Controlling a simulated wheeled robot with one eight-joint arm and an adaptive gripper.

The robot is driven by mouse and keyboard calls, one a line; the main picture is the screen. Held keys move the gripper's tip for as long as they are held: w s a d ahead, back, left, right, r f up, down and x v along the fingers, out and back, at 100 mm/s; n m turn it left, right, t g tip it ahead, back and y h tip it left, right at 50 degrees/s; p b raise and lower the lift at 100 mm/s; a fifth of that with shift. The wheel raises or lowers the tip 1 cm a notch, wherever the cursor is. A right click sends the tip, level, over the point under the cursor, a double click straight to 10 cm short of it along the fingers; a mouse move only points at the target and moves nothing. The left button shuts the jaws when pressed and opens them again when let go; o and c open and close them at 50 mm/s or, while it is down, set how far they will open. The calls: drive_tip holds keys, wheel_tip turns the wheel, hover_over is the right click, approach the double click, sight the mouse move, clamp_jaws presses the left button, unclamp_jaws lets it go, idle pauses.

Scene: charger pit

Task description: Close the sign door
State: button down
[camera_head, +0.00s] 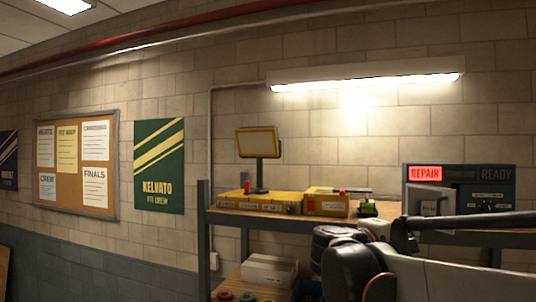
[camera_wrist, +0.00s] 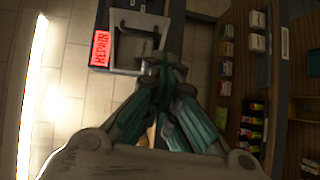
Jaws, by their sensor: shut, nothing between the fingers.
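The sign (camera_head: 497,201) is a dark box at the right of the camera_head view. Its REPAIR panel glows red, while the READY panel is dim. A light grey sign door (camera_head: 428,202) stands below REPAIR and looks swung out from the box. In the wrist view the sign door (camera_wrist: 124,50) is a pale framed panel beside the red REPAIR light. My gripper (camera_wrist: 166,68) is shut and empty, with its fingertips at the door's lower right in the picture. Contact cannot be told. In the camera_head view my arm covers the area below the sign, and the fingertips are not clear.
A shelf unit (camera_head: 273,221) bears yellow boxes (camera_head: 258,200), a small monitor (camera_head: 257,142) and small parts left of the sign. A white box (camera_head: 268,271) sits lower down. A lamp (camera_head: 365,82) hangs above. Shelves with small boxes (camera_wrist: 257,42) show right in the wrist view.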

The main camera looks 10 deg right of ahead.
drive_tip(key=w+d+r+p, duration=0.1)
drive_tip(key=w+d+p, duration=0.1)
drive_tip(key=d, duration=0.4)
drive_tip(key=w+d+r+p, duration=0.1)
drive_tip(key=w+d, duration=0.3)
drive_tip(key=d, duration=0.2)
drive_tip(key=shift+d+r+h+p, duration=0.3)
drive_tip(key=shift+r+h+p, duration=0.05)
drive_tip(key=shift+h, duration=0.05)
